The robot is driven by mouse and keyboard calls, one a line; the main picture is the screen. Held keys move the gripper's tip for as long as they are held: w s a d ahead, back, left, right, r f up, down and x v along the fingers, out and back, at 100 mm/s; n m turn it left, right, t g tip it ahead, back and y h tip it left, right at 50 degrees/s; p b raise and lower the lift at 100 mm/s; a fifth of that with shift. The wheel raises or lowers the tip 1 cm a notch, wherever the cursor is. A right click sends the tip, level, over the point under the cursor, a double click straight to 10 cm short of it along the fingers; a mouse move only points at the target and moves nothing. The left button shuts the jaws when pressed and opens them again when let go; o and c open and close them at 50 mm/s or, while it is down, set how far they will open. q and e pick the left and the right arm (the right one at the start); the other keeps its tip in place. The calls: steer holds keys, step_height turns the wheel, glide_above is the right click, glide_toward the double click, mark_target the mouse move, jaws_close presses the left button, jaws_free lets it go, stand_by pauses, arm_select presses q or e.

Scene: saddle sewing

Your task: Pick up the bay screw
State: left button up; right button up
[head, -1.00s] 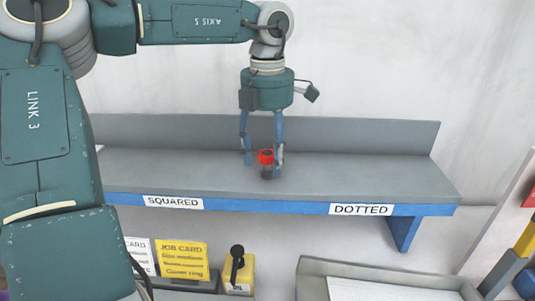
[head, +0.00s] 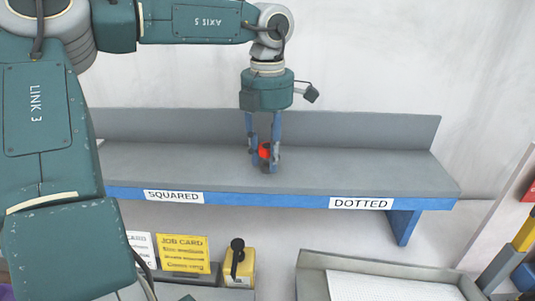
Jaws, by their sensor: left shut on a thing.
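The bay screw (head: 264,153) is a small dark piece with a red part. It stands on the grey bench top (head: 310,178), between the two front labels, nearer SQUARED. My left gripper (head: 264,162) points straight down over it, with a blue finger on each side. It is shut on the bay screw, which partly hides behind the right finger. The screw appears to be still at bench height. My right gripper is not in view.
The bench has SQUARED (head: 173,196) and DOTTED (head: 361,203) labels and a raised back wall. The bench's right half is clear.

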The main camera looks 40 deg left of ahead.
arm_select(q)
step_height(320, 180, up, 10)
steer(key=shift+w+r+b, duration=0.1)
steer(key=shift+r+b, duration=0.1)
steer(key=shift+b, duration=0.5)
step_height(320, 180, up, 9)
step_height(320, 180, up, 6)
steer(key=f+p, duration=0.1)
steer(key=p, duration=0.6)
glide_above(268, 145)
steer(key=shift+r, duration=0.25)
